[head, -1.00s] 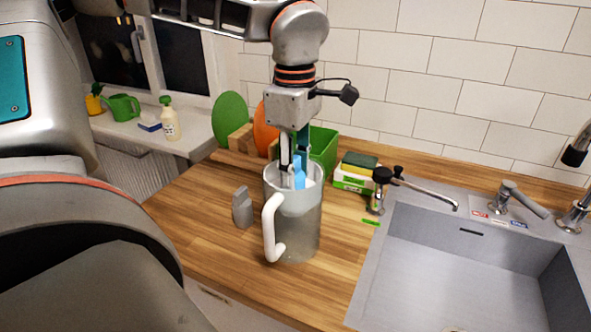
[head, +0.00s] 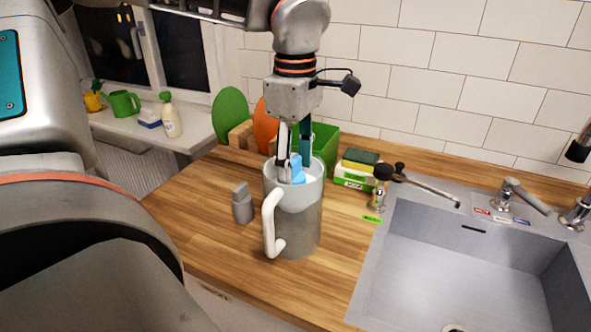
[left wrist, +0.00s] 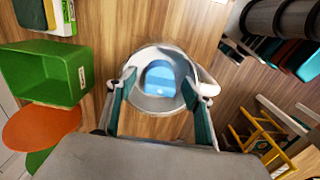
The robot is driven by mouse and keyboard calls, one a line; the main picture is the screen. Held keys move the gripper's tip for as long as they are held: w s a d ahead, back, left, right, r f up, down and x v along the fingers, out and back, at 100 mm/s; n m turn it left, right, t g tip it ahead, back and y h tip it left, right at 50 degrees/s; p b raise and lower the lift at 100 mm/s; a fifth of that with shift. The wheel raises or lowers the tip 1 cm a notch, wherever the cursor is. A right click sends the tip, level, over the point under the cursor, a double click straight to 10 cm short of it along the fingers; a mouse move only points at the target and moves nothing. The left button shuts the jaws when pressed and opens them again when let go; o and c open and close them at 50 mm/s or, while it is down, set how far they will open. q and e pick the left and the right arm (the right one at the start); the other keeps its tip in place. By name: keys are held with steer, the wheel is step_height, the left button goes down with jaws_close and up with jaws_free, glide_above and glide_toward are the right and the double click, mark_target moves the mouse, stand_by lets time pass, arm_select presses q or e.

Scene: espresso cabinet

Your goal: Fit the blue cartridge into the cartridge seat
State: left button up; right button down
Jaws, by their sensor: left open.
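The blue cartridge (head: 297,172) sits in the top of a grey jug (head: 298,225) with a white handle. In the left wrist view the blue cartridge (left wrist: 160,77) lies inside the light ring of the jug's rim (left wrist: 150,107). The seat is hidden beneath it, so I cannot tell whether it is fully down. My left gripper (head: 294,160) is open, with its fingers at the jug's mouth on either side of the cartridge. In the left wrist view the gripper (left wrist: 157,83) shows gaps between both fingers and the cartridge. My right gripper is not in view.
A small grey object (head: 242,204) stands left of the jug. Behind are a green bin (head: 325,146), orange (head: 262,113) and green (head: 229,115) boards and a sponge stack (head: 358,168). The sink (head: 470,265) is at right. The front counter is clear.

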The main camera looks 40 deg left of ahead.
arm_select(q)
step_height(320, 180, up, 11)
steer(key=shift+f, duration=0.2)
stand_by(0.6)
